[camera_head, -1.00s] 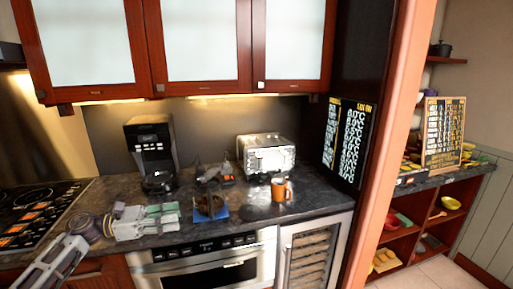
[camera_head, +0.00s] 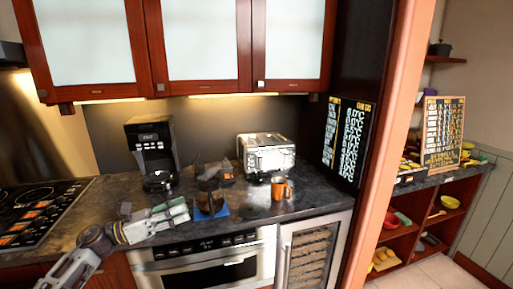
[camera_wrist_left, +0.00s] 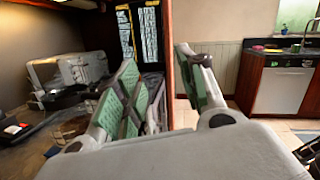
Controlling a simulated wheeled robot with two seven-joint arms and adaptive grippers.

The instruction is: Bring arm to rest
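My left arm comes in from the lower left in the head view. Its left gripper (camera_head: 182,211) is over the front edge of the dark countertop, above the built-in microwave drawer (camera_head: 205,275), whose front is closed. In the left wrist view the two green-padded fingers (camera_wrist_left: 160,62) stand apart with nothing seen held between them. The gripper's tips are just left of a blue item with a dark brown object (camera_head: 210,205) on the counter; I cannot tell whether they touch. My right gripper is not in view.
A coffee maker (camera_head: 152,150), a toaster (camera_head: 267,153) and an orange mug (camera_head: 279,188) stand on the counter. A cooktop (camera_head: 35,210) is at left. A wooden post (camera_head: 395,130) and shelves are at right. The wrist view shows open floor beyond the fingers.

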